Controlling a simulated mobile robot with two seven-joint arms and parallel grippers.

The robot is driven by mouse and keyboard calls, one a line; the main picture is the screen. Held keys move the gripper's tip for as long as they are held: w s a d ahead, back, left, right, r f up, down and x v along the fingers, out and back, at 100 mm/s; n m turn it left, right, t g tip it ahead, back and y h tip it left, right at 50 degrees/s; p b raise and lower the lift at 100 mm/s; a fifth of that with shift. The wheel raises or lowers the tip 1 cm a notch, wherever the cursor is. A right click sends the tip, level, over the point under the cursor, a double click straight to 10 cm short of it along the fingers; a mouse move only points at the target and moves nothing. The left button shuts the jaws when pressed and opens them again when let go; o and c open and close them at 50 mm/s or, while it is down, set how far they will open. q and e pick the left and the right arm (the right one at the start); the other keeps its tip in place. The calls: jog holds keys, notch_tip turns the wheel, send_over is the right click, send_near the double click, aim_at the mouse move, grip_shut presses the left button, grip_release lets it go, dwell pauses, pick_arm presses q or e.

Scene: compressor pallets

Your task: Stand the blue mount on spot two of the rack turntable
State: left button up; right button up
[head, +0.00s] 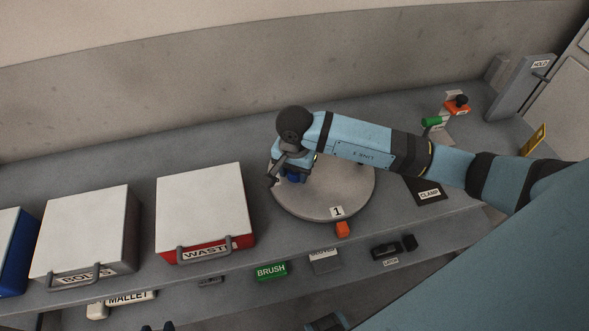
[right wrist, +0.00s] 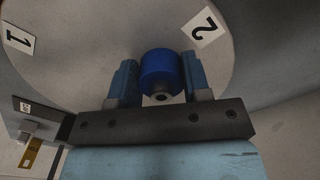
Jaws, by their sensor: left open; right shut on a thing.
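The blue mount (right wrist: 160,68) is a short blue cylinder between the two fingers of my right gripper (right wrist: 160,82), which is shut on it. In the head view the mount (head: 292,178) is at the left part of the round grey turntable (head: 335,190), partly hidden by my right gripper (head: 287,172). I cannot tell whether it touches the disc. In the right wrist view, label 2 (right wrist: 202,27) is just right of the mount and label 1 (right wrist: 17,38) far left. My left gripper (head: 157,328) shows only dark fingertips at the bottom edge, open.
A white-lidded waste box (head: 203,205) stands left of the turntable, with a bolts box (head: 85,230) further left.

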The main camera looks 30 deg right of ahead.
jog(key=shift+f+b, duration=0.2)
jog(key=shift+b, duration=0.1)
jog(key=o, duration=0.9)
jog(key=shift+r, duration=0.1)
jog(key=shift+r+p, duration=0.35)
jog(key=shift+p, duration=0.1)
notch_tip(320, 180, up, 10)
jog(key=shift+r+b, duration=0.2)
jog(key=shift+b, duration=0.6)
jog(key=shift+r, duration=0.6)
